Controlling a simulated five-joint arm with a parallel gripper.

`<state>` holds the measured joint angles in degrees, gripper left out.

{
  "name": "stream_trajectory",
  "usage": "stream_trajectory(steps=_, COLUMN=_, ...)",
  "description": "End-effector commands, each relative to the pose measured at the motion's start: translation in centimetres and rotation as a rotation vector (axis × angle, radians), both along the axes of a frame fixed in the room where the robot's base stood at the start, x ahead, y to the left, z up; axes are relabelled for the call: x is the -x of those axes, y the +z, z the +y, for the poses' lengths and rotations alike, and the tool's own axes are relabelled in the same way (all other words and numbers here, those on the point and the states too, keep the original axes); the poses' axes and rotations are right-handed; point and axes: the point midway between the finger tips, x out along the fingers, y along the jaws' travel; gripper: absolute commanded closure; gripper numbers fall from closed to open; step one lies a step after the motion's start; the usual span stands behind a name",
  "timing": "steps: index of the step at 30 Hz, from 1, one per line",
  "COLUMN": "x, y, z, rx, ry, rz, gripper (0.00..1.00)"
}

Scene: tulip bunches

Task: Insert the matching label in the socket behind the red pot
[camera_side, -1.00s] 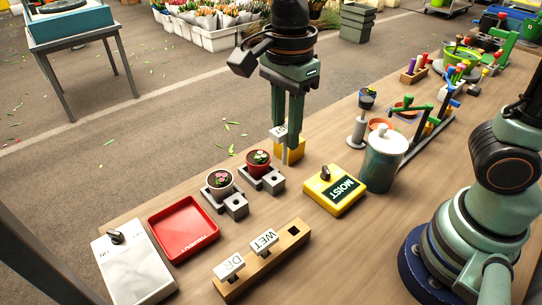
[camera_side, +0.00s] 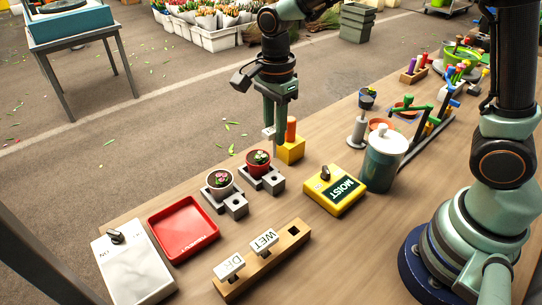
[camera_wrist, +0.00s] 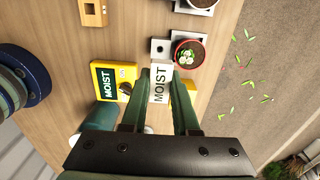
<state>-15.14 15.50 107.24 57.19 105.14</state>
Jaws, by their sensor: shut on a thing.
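My gripper (camera_side: 271,137) is shut on a white label (camera_wrist: 160,84) that reads MOIST in the wrist view. The label is held above the table; in the side view only a small white part shows between the fingers. The red pot (camera_side: 258,156), with a small flowering plant, stands on a grey holder, and it also shows in the wrist view (camera_wrist: 186,63). The grey socket block (camera_side: 276,186) sits beside the pot, and its hole shows in the wrist view (camera_wrist: 160,46). The label's far end appears just short of that block. The gripper is just beyond the red pot in the side view.
A yellow box (camera_side: 335,190) with a knob reads MOIST. A wooden rack (camera_side: 274,268) holds DRY and WET labels, with one empty slot. A white pot (camera_side: 219,179), red tray (camera_side: 183,226), yellow block (camera_side: 291,151) with an orange peg and grey-green canister (camera_side: 385,160) stand nearby.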

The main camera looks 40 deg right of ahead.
Motion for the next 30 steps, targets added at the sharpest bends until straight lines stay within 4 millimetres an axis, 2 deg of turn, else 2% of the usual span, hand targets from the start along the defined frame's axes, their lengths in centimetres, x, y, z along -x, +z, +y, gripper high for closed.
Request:
stream_trajectory(steps=18, x=0.1, y=-4.8, z=0.0, rx=0.001, ry=0.000, rz=0.003, gripper=1.00)
stream_trajectory(steps=30, x=0.0, y=-5.5, z=0.0, rx=0.000, ry=0.000, rz=0.001, gripper=1.00)
